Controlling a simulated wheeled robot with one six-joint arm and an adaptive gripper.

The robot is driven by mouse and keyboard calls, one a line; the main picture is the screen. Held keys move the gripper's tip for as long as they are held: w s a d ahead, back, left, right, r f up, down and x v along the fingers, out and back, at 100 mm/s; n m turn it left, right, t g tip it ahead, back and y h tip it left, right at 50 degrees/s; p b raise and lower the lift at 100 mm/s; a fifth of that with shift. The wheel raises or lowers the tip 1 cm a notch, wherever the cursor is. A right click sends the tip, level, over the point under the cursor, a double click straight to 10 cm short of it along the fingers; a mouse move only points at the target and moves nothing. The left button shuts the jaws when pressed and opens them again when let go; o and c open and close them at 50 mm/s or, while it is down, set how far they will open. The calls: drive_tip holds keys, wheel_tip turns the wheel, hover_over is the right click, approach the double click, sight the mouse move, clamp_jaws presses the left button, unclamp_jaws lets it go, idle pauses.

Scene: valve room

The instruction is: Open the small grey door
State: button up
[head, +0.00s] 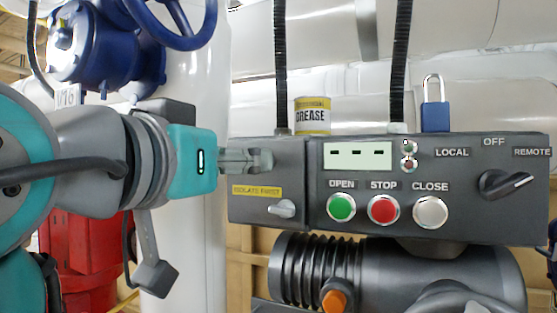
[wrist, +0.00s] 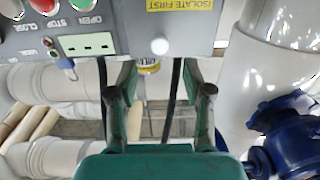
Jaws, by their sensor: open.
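The small grey door (head: 250,211) is the left part of the grey control box, under a yellow "ISOLATE FIRST" label (head: 256,191). It looks shut. A light grey turn handle (head: 283,209) sits on its lower right. My gripper (head: 262,160) is in front of the door's upper part, above the label and handle, and hides some of the door.
Right of the door are a display (head: 357,156), green, red and white buttons, and a black selector knob (head: 505,183). A grease tin (head: 312,115) and blue padlock (head: 435,116) stand on top. A white pipe (head: 195,260) and blue valve (head: 105,45) are at left.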

sight(259, 183)
drive_tip(key=x, duration=0.6)
drive_tip(key=shift+w, duration=0.15)
clamp_jaws()
